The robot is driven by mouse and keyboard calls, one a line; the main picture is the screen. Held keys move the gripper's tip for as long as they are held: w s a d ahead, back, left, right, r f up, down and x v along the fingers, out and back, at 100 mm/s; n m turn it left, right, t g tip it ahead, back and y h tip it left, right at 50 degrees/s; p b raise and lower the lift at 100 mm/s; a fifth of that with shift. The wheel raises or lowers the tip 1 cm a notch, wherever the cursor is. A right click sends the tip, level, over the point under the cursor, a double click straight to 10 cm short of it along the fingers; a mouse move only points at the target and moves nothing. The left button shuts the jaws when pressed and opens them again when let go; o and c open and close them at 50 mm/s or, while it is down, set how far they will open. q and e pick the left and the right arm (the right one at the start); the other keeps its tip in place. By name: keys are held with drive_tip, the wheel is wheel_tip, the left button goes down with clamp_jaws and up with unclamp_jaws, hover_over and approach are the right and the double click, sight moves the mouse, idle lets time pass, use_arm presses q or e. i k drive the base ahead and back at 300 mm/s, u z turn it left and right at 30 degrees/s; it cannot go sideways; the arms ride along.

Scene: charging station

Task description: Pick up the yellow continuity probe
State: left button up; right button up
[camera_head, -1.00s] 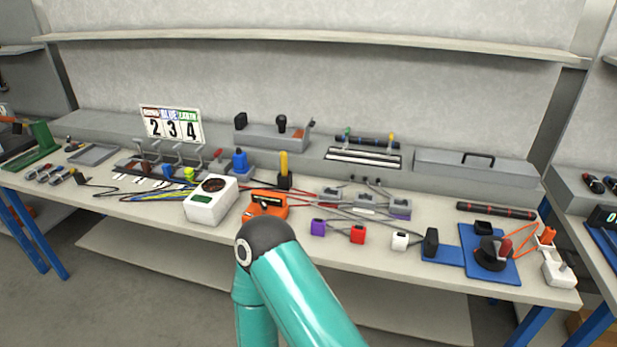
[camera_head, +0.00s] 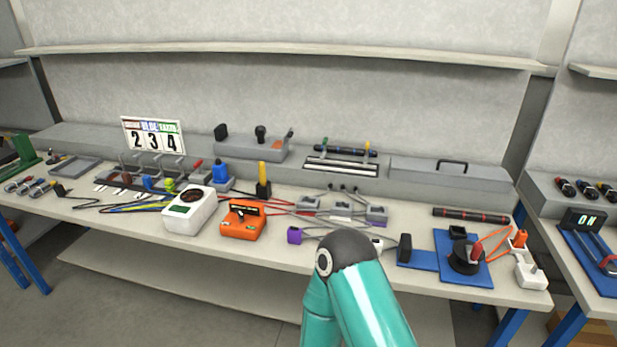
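A yellow upright stick (camera_head: 263,174), which looks like the yellow continuity probe, stands in a small black holder (camera_head: 263,190) on the bench, behind the orange box. A smaller yellow-topped piece (camera_head: 367,148) stands on the rack farther back, to the right. One teal arm of mine rises from the bottom, in front of the bench and right of the stick. Neither of my grippers shows, so I cannot see their fingers.
An orange box (camera_head: 242,227) and a white meter (camera_head: 188,212) stand near the front edge. A blue device (camera_head: 220,171) is left of the stick. Red and grey cables lie right of it. A blue plate (camera_head: 430,259) with devices is at the right. A shelf (camera_head: 290,52) runs above the bench.

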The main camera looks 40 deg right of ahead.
sight(261, 165)
drive_tip(key=z, duration=0.5)
drive_tip(key=i, duration=1)
